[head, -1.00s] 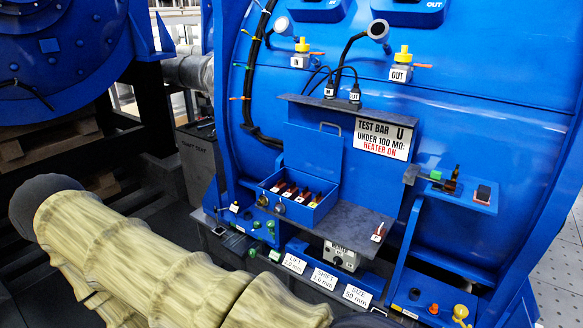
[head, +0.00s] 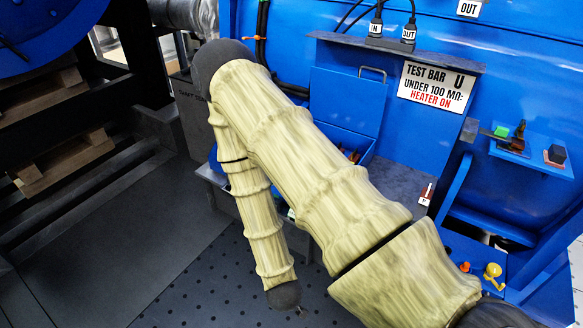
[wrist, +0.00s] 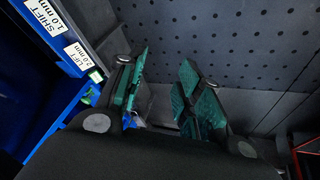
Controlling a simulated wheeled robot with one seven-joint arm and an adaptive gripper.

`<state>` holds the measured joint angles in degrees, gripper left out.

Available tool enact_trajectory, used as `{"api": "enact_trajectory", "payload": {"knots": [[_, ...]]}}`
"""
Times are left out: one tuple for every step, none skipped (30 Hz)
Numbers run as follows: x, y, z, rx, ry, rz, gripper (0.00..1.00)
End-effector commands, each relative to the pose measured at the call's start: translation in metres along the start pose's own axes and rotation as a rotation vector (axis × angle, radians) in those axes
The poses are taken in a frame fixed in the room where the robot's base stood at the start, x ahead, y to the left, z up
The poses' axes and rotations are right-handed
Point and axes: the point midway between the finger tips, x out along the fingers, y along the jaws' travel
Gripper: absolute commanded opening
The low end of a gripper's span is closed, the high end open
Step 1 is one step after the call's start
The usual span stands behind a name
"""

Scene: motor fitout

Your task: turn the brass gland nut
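I cannot make out the brass gland nut for certain in either view. A small yellow knob-like part (head: 493,270) stands on the blue lower shelf at the right of the head view; I cannot tell what it is. My gripper (wrist: 165,92) shows in the wrist view with its two green-padded fingers apart and nothing clearly held between them. A small blue and white piece shows low beside the left finger, partly hidden. The gripper points toward the dotted dark floor, beside the bench edge. In the head view I cannot make the gripper out.
My sleeved arm covers much of the bench and the blue open-lidded box (head: 346,100). A test bar sign (head: 436,88) hangs behind. A side shelf (head: 535,150) carries small parts at right. Label plates (wrist: 48,17) line the bench edge. Dotted floor (head: 215,285) is clear.

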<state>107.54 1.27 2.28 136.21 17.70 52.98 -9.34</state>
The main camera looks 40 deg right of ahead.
Motion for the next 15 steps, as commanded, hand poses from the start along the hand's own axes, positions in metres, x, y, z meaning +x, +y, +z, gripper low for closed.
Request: {"api": "enact_trajectory", "payload": {"knots": [[0.015,0.004,-0.035,0.019,0.097,0.056,0.35],[0.017,0.008,-0.056,0.03,0.152,0.095,0.35],[0.017,0.015,-0.083,0.043,0.221,0.15,0.35],[0.015,0.021,-0.103,0.053,0.272,0.194,0.35],[0.012,0.026,-0.122,0.063,0.32,0.239,0.35],[0.007,0.033,-0.146,0.078,0.379,0.299,0.35],[0.002,0.039,-0.163,0.091,0.421,0.347,0.35],[-0.004,0.044,-0.179,0.103,0.462,0.395,0.35],[-0.014,0.052,-0.199,0.119,0.511,0.462,0.35],[-0.023,0.057,-0.212,0.133,0.543,0.513,0.35],[-0.032,0.062,-0.224,0.145,0.573,0.563,0.35],[-0.044,0.068,-0.239,0.162,0.607,0.628,0.35],[-0.053,0.072,-0.247,0.176,0.627,0.677,0.35],[-0.063,0.076,-0.255,0.189,0.645,0.722,0.35],[-0.075,0.081,-0.263,0.206,0.663,0.779,0.35]]}}
